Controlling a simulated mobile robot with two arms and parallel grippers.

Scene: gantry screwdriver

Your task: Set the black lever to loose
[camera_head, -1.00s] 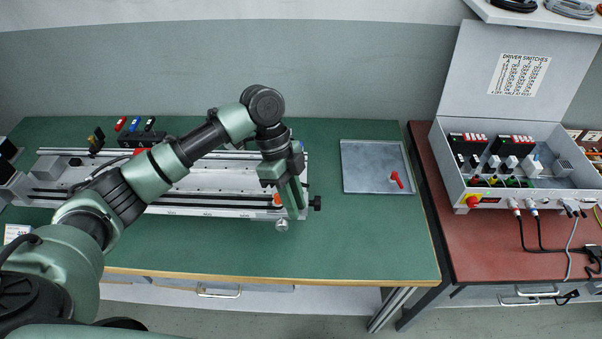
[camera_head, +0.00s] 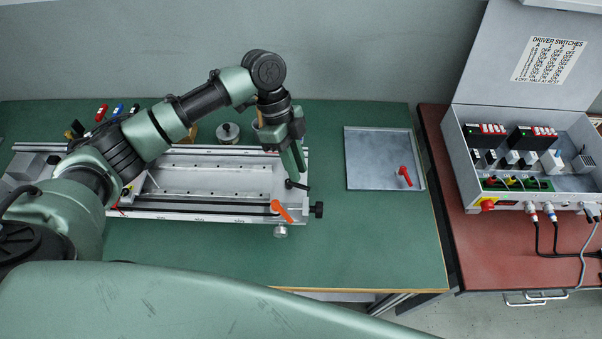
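The black lever (camera_head: 298,185) sits at the right end of the silver rail fixture (camera_head: 215,178) on the green table. Its short handle points right, slightly toward the front. My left gripper (camera_head: 297,168) reaches down from above, its fingers just behind the lever and close to it. I cannot tell whether they touch it, or whether the fingers are open or shut. An orange lever (camera_head: 283,211) sits in front of the black one, on the fixture's front edge. My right gripper is not in view.
A grey metal tray (camera_head: 370,172) with a red lever (camera_head: 405,175) lies right of the fixture. A black knob (camera_head: 317,209) sticks out at the fixture's right end. An open switch box (camera_head: 462,170) stands on the red bench. The green table's front right is clear.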

